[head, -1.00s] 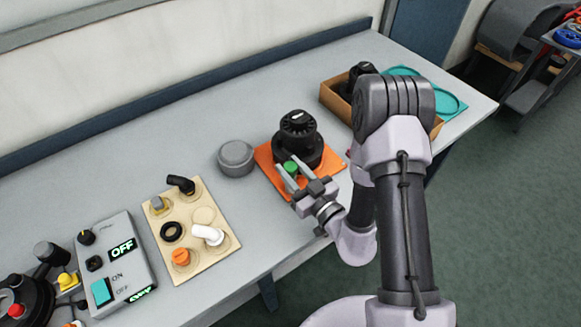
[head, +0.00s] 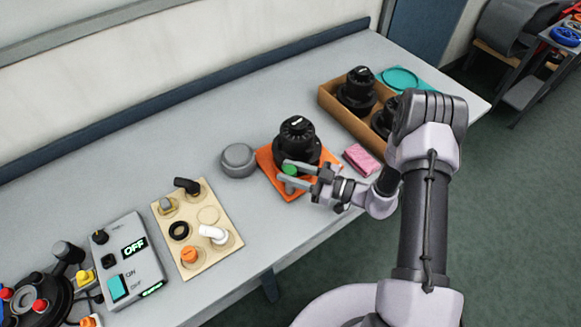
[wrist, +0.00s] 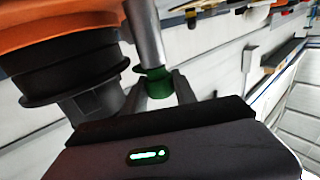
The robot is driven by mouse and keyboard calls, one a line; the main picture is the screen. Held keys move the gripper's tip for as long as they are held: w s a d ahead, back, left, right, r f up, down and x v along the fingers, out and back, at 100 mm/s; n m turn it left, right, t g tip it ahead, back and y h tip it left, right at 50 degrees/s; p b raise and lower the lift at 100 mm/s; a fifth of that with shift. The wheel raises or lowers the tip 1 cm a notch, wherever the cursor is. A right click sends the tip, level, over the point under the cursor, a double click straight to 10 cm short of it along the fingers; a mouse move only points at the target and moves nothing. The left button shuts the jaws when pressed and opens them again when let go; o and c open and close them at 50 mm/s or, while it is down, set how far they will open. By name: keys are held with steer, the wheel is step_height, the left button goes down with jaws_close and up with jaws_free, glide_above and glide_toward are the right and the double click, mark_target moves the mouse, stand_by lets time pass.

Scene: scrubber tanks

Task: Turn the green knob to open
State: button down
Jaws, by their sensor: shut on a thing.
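The green knob (head: 290,170) sits low on the front of a black tank unit (head: 297,140), which stands on an orange mat (head: 264,158) on the bench. My gripper (head: 284,172) reaches in from the right, with one finger on each side of the knob, shut on it. In the wrist view the green knob (wrist: 158,82) is between the fingertips, at the end of a grey pipe (wrist: 142,35). The black tank body (wrist: 75,75) is close on the left there. Part of the knob is hidden by the fingers.
A grey round lid (head: 238,158) lies left of the mat. A pink sponge (head: 361,158) and a cardboard box (head: 330,97) with black units are to the right. A beige fittings board (head: 222,256) and a grey switch box (head: 135,285) are at the left.

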steer(key=n+g+b, duration=0.1)
steer(key=n+g, duration=0.1)
steer(key=g, duration=0.1)
steer(key=n+g+y+b, duration=0.1)
steer(key=n+g, duration=0.1)
steer(key=g, duration=0.1)
steer(key=shift+f, duration=0.15)
steer(key=shift+n+g+b, duration=1.2)
steer(key=shift+n+g, duration=0.3)
steer(key=shift+g, duration=0.9)
steer(key=shift+r+g, duration=0.2)
steer(key=shift+g, duration=0.1)
steer(key=c, duration=1)
jaws_free()
steer(key=shift+a, duration=0.1)
